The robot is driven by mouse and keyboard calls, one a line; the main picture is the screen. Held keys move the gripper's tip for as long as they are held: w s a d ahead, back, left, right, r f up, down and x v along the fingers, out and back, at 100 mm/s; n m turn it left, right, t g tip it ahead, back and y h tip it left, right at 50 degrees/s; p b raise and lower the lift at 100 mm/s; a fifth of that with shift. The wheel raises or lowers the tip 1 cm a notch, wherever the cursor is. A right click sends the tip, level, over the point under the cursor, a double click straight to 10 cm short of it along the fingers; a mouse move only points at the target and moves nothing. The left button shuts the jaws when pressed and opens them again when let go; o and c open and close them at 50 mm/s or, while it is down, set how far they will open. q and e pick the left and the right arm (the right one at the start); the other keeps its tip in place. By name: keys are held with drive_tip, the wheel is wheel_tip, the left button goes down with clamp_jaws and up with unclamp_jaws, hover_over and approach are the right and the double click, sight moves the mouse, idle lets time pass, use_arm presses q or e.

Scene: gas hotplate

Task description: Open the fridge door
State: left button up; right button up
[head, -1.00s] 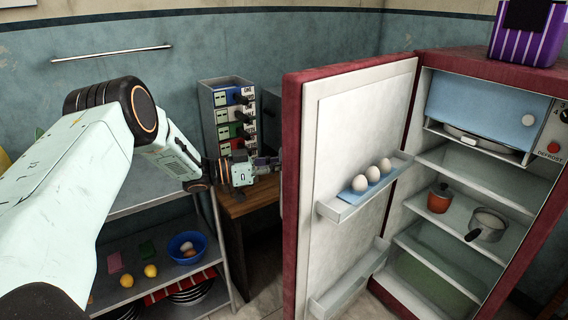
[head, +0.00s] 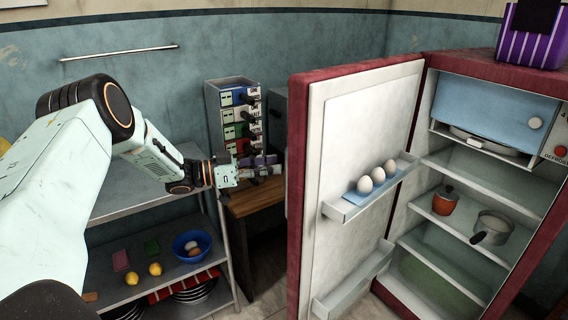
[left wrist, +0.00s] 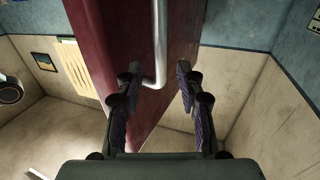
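The red fridge (head: 462,62) stands at the right with its door (head: 345,180) swung wide open, so the white inner side and shelves show. My left gripper (head: 272,170) is to the left of the door, on its outer side. In the left wrist view my left gripper (left wrist: 158,90) has its two fingers spread apart. The red outer face of the door (left wrist: 110,35) and its metal handle (left wrist: 160,40) are ahead of it. The lower bend of the handle shows between the fingertips; I cannot tell whether they touch. My right gripper is not in view.
Eggs (head: 378,176) sit in the door shelf. An orange pot (head: 445,203) and a saucepan (head: 491,228) stand inside the fridge. A metal shelf rack (head: 150,205) and a wooden table (head: 255,198) with a dispenser (head: 232,115) are left of the door.

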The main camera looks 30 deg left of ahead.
use_arm(q)
drive_tip(key=v, duration=0.6)
drive_tip(key=shift+s+a, duration=0.25)
drive_tip(key=shift+a, duration=0.05)
